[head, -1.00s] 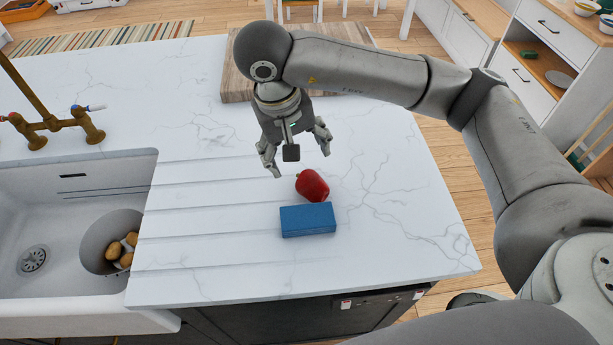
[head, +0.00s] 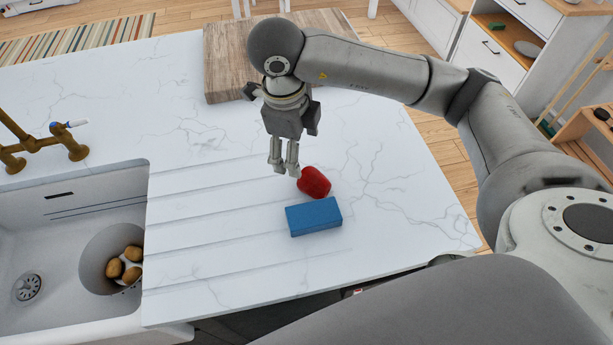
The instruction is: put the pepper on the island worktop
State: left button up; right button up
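The red pepper (head: 314,182) lies on the white marbled worktop (head: 390,215), against or very close to the back edge of a blue box (head: 314,217). My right gripper (head: 285,170) points down just left of and behind the pepper. Its two fingers appear close together with a narrow gap, and nothing shows between them. The turned angle hides how far apart they are. I cannot tell whether a fingertip touches the pepper. My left gripper is not in view.
A wooden board (head: 225,65) lies at the back of the worktop. A sink (head: 70,225) at left has a brass tap (head: 75,150) and a bowl (head: 100,255) with several potatoes. Worktop right of the pepper is clear. White cabinets (head: 490,55) stand at back right.

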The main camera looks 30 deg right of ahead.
aim_at(312, 181)
jog(key=f+m, duration=0.1)
jog(key=f+m+p, duration=0.1)
jog(key=f, duration=0.1)
jog(key=f+m, duration=0.1)
jog(key=f, duration=0.1)
jog(key=shift+w+d+f+m, duration=0.15)
jog(key=shift+w+d+m, duration=0.15)
jog(key=shift+d, duration=0.1)
jog(key=shift+f+p, duration=0.55)
jog(key=shift+p, duration=0.2)
jog(key=f, duration=0.1)
jog(key=f+p, duration=0.1)
jog(key=f, duration=0.1)
jog(key=shift+w+d+f+p, duration=0.2)
jog(key=shift+w+f+p, duration=0.1)
jog(key=shift+f, duration=0.4)
jog(key=c, duration=1.2)
jog(key=shift+r, duration=0.1)
